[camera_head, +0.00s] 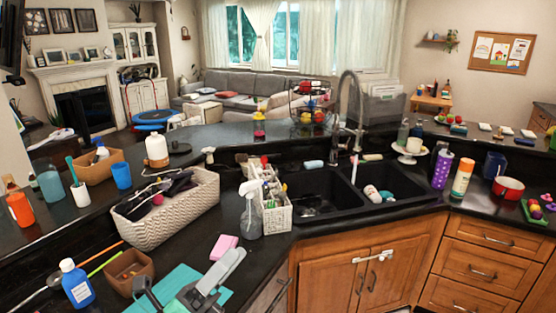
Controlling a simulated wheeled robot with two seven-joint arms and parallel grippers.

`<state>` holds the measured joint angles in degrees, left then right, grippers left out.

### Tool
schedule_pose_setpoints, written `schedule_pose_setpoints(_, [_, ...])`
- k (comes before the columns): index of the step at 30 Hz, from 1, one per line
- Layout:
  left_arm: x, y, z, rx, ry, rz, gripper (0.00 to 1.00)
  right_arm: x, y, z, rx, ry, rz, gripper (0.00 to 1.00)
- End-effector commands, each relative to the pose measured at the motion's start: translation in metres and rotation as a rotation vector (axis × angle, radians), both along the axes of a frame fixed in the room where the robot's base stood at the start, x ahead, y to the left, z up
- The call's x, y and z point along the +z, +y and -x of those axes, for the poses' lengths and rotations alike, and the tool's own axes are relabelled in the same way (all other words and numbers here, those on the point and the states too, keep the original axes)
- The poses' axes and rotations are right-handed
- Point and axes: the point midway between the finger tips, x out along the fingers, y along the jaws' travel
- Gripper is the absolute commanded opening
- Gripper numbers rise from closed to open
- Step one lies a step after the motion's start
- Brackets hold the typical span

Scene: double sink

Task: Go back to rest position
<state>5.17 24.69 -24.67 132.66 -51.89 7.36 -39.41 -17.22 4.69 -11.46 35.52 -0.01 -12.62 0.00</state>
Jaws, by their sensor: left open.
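My left gripper (188,276) is in the bottom left of the head view, over the black counter (270,255). A teal mat (178,280) shows beneath and between the fingers. A pink sponge (223,247) lies just beyond the fingertips. My right gripper is not in view.
A brown box (130,272) and a blue bottle (76,283) stand left of the gripper. A woven basket (170,208), a spray bottle (251,212) and a white caddy (276,210) stand beyond it. The double sink (335,207) is right.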

Motion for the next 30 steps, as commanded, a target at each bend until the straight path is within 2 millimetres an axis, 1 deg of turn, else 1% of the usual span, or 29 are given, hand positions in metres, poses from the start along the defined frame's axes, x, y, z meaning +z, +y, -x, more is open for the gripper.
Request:
schedule_pose_setpoints(1, [-0.008, 0.014, -0.008, 0.038, 0.114, 0.096, 0.85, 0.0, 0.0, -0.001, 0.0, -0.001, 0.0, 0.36])
schedule_pose_setpoints(3, [-0.023, 0.037, -0.021, 0.094, 0.282, 0.234, 0.85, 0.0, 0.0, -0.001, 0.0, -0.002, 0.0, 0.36])
schedule_pose_setpoints(5, [-0.04, 0.056, -0.03, 0.144, 0.423, 0.351, 0.85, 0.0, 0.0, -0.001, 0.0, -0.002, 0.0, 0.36])
schedule_pose_setpoints(7, [-0.066, 0.077, -0.035, 0.203, 0.591, 0.485, 0.85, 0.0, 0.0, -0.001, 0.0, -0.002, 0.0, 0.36])
schedule_pose_setpoints(8, [-0.079, 0.086, -0.037, 0.231, 0.662, 0.543, 0.85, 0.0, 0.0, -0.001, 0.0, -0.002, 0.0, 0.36])
schedule_pose_setpoints(10, [-0.111, 0.105, -0.035, 0.295, 0.827, 0.674, 0.85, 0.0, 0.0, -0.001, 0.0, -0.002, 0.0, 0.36])
schedule_pose_setpoints(11, [-0.126, 0.113, -0.033, 0.325, 0.899, 0.73, 0.85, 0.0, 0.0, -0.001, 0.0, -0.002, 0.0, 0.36])
schedule_pose_setpoints(12, [-0.147, 0.121, -0.028, 0.365, 0.993, 0.802, 0.85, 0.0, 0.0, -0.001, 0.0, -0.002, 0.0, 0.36])
schedule_pose_setpoints(13, [-0.163, 0.128, -0.023, 0.398, 1.063, 0.857, 0.85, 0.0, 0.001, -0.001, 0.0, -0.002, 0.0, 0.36])
schedule_pose_setpoints(14, [-0.178, 0.133, -0.017, 0.43, 1.132, 0.91, 0.85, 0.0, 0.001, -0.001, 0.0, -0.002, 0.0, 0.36])
schedule_pose_setpoints(15, [-0.199, 0.14, -0.007, 0.475, 1.223, 0.979, 0.85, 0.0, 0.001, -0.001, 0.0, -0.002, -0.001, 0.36])
schedule_pose_setpoints(16, [-0.215, 0.144, 0.002, 0.511, 1.292, 1.03, 0.85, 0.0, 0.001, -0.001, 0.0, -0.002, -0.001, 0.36])
schedule_pose_setpoints(17, [-0.23, 0.147, 0.012, 0.547, 1.359, 1.08, 0.85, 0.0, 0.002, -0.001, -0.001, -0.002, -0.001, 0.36])
schedule_pose_setpoints(18, [-0.249, 0.151, 0.026, 0.596, 1.444, 1.142, 0.85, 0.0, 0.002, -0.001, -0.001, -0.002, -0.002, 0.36])
schedule_pose_setpoints(20, [-0.274, 0.154, 0.047, 0.665, 1.558, 1.223, 0.85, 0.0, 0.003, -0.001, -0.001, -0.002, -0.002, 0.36])
schedule_pose_setpoints(21, [-0.287, 0.155, 0.061, 0.709, 1.625, 1.27, 0.85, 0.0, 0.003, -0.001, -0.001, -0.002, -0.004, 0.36])
schedule_pose_setpoints(24, [-0.313, 0.156, 0.095, 0.809, 1.767, 1.364, 0.85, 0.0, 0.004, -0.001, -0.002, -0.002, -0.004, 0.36])
schedule_pose_setpoints(27, [-0.332, 0.155, 0.126, 0.904, 1.884, 1.437, 0.85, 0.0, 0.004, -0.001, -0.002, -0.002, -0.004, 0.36])
schedule_pose_setpoints(29, [-0.341, 0.153, 0.144, 0.957, 1.947, 1.475, 0.85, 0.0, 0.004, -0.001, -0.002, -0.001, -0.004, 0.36])
schedule_pose_setpoints(30, [-0.346, 0.152, 0.156, 0.994, 1.986, 1.496, 0.85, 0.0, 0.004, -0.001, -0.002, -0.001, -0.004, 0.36])
